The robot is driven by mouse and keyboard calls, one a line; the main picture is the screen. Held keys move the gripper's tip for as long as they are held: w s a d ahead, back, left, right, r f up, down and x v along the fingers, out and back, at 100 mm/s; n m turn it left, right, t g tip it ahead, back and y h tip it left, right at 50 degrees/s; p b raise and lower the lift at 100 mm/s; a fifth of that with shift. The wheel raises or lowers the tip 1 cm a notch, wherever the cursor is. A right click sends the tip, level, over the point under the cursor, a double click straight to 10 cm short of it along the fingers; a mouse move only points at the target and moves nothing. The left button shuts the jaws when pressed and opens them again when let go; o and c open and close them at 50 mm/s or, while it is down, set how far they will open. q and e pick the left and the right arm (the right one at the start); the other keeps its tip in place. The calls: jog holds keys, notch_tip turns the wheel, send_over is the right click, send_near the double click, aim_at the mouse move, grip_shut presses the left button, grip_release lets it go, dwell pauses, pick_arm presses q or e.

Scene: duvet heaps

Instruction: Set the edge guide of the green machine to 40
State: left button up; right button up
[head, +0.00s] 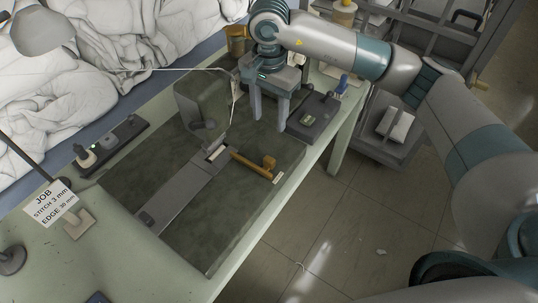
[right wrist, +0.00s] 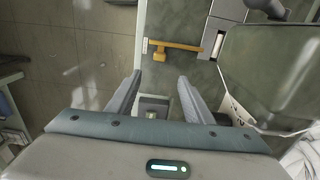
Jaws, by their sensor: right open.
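The green machine (head: 203,97) stands on the table on a dark green base plate (head: 222,232). Its edge guide (head: 250,165) is an ochre bar with a block at its right end, lying across the plate beside the needle area. It also shows in the right wrist view (right wrist: 175,46), beyond my fingertips. A small pale label (head: 279,177) lies by the block; its marks are too small to read. My right gripper (head: 269,124) is open, fingers pointing down, behind the guide and apart from it. My left gripper is not in view.
A job card (head: 50,203) at left reads stitch 3 mm and an edge figure, seemingly 30 mm. White duvet heaps (head: 90,50) lie behind. A grey trolley (head: 395,125) stands right, past open floor.

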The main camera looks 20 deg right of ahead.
aim_at(269, 159)
notch_tip(269, 159, down, 16)
jog(key=p, duration=0.6)
jog(key=shift+r, duration=0.15)
jog(key=shift+f, duration=0.7)
